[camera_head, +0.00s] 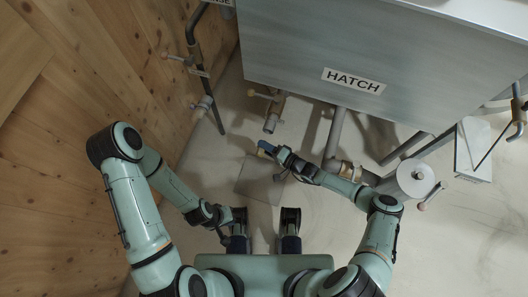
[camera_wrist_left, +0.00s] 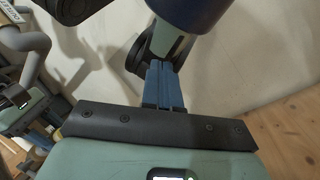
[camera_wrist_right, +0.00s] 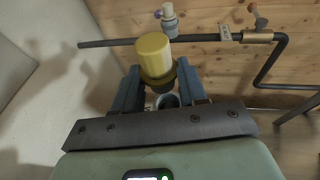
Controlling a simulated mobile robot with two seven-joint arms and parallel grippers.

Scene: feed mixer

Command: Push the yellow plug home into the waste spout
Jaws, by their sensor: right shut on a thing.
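The yellow plug (camera_wrist_right: 154,56) is a short yellow cylinder with a darker band at its lower end. It sits between the two blue fingers of my right gripper (camera_wrist_right: 160,82), which are shut on it. A round grey rim (camera_wrist_right: 168,101) shows just below it between the fingers; I cannot tell whether this is the waste spout. In the head view my right gripper (camera_head: 266,149) is near the lower end of a grey spout (camera_head: 272,119) under the hopper; the plug cannot be made out there. My left gripper (camera_wrist_left: 163,85) is shut and empty, held near my body.
The hopper (camera_head: 365,52) with its HATCH label hangs over the area. A dark pipe (camera_head: 212,112) with valves runs along the wooden wall (camera_head: 70,130). Hopper legs (camera_head: 335,132) and a round white disc (camera_head: 416,178) stand to the right. The lower right floor is clear.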

